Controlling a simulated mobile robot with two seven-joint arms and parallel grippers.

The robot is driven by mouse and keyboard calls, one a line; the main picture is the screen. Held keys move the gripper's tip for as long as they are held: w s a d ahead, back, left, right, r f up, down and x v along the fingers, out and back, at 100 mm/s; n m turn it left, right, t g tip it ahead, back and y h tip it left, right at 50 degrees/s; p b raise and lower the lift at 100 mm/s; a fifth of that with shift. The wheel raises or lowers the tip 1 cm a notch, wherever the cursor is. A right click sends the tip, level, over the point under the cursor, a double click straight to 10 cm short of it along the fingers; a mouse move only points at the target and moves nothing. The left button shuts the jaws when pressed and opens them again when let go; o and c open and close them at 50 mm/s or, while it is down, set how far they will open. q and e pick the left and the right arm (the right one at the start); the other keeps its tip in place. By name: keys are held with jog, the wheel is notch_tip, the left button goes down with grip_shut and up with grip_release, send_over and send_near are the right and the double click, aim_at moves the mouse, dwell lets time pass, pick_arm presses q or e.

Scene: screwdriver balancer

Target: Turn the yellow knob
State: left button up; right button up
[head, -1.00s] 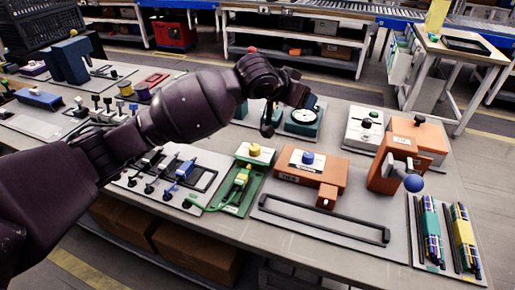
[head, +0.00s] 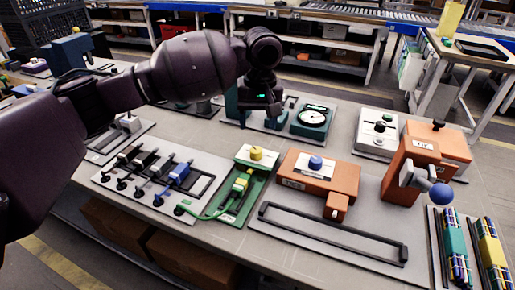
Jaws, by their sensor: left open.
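The yellow knob (head: 256,153) sits on a pale block at the back of a green board (head: 229,217), left of the middle of the table. A yellow-green connector (head: 240,183) with a green cable lies in front of it on the same board. My left gripper (head: 261,124) points down just behind the yellow knob in the picture, its two fingers apart and empty. It does not appear to touch the knob. The exact height of its fingertips over the table is hard to tell. My right gripper is not in view.
An orange box with a blue knob (head: 315,163) stands right of the green board. A round dial (head: 312,117) is right of my left gripper. A switch panel (head: 150,182) is to the left. A long black handle (head: 330,236) lies in front.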

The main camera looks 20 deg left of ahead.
aim_at(256, 149)
pick_arm(q)
jog(key=f+b, duration=0.1)
jog(key=f, duration=0.3)
jog(key=f+b, duration=0.1)
jog(key=f, duration=0.3)
jog(key=shift+a+f+b, duration=0.2)
jog(key=shift+f+b, duration=0.15)
jog(key=c, duration=0.9)
